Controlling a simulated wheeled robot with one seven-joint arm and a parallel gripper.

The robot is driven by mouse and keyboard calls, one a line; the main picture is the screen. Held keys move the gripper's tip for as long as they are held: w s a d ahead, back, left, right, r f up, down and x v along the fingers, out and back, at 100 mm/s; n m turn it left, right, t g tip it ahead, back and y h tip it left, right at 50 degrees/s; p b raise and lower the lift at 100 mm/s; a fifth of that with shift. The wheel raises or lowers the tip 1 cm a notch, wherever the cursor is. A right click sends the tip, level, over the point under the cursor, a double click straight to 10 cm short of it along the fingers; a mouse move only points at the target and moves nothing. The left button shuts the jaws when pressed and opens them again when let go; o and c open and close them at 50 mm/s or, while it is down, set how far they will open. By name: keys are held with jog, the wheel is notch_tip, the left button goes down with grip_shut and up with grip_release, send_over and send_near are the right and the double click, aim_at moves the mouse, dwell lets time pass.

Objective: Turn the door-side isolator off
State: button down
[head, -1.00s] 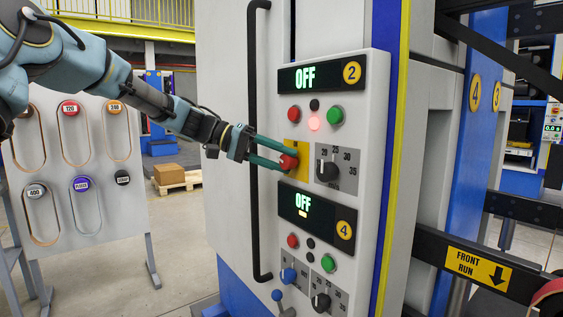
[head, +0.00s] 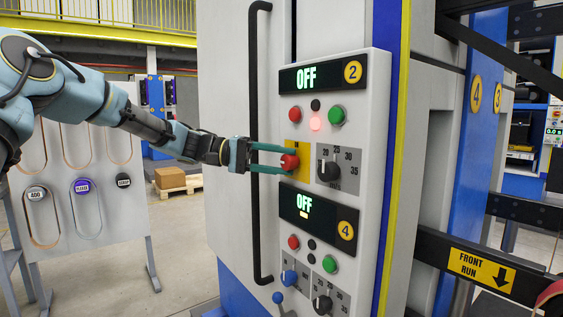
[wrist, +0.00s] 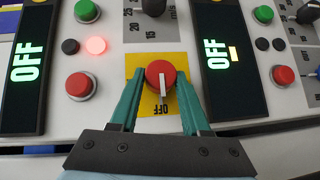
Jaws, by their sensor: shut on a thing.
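The isolator is a red rotary knob (head: 289,162) on a yellow plate (head: 295,146), on the panel marked 2. It also shows in the wrist view (wrist: 161,74), where its white pointer line points at the printed OFF mark. My gripper (head: 284,159) is shut on the knob, with a teal finger on either side of it. The display above (head: 306,77) reads OFF, and a red lamp (head: 316,124) below that display is lit. The finger ends partly hide the knob in the head view.
Panel 4 (head: 345,231) sits just below and its display also reads OFF. A black-grey selector (head: 327,170) is close right of the knob. Red and green buttons are above. A long black vertical handle (head: 254,100) stands left, behind my gripper.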

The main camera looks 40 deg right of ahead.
jog(key=shift+c, duration=1.8)
grip_release()
jog(key=b+v, duration=0.2)
jog(key=v, duration=0.8)
jog(key=shift+w+a+b, duration=0.25)
jog(key=shift+w+b, duration=0.05)
jog(key=shift+b, duration=0.05)
jog(key=a+f+n+t+y, duration=0.2)
jog(key=a+f+n+t, duration=0.15)
jog(key=a+f, duration=0.4)
jog(key=a+f+n+t+y, duration=0.2)
jog(key=a+f+t+y, duration=0.15)
jog(key=f, duration=0.65)
jog(key=s+a+f+n+t+y, duration=0.1)
jog(key=a+f+t, duration=0.1)
jog(key=a, duration=0.8)
jog(key=s+a+f+n+t+y, duration=0.1)
jog(key=s+a+f+t+y, duration=0.1)
jog(key=a, duration=0.9)
jog(key=s+a+f+n+t+y, duration=0.2)
jog(key=a+f+t, duration=0.1)
jog(key=a, duration=0.7)
jog(key=shift+a+f+p, duration=0.15)
jog(key=shift+f+p, duration=0.15)
jog(key=shift+f, duration=0.5)
